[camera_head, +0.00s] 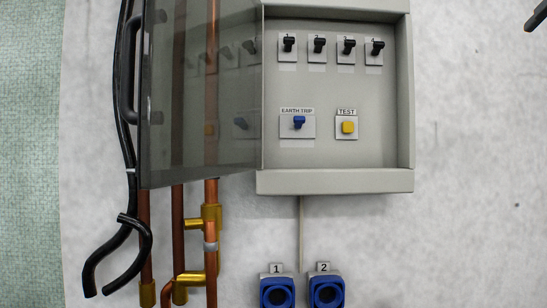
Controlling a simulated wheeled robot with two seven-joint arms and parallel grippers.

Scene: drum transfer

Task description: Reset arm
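A grey electrical box (335,182) hangs on the wall with its tinted door (205,100) swung open to the left. Inside is a top row of several black switches (318,45), all with similar levers. Below them are a blue switch (299,122) labelled EARTH TRIP and a yellow button (348,127) labelled TEST. My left gripper is not in view. A small dark piece (536,16) at the top right edge may be part of my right gripper. Too little of it shows to tell its state. Nothing touches the box.
Copper pipes (210,240) with brass fittings run down the wall left of and behind the door. Black hoses (120,262) hang further left. Two blue sockets labelled 1 (276,290) and 2 (326,290) sit below the box. The wall to the right is bare.

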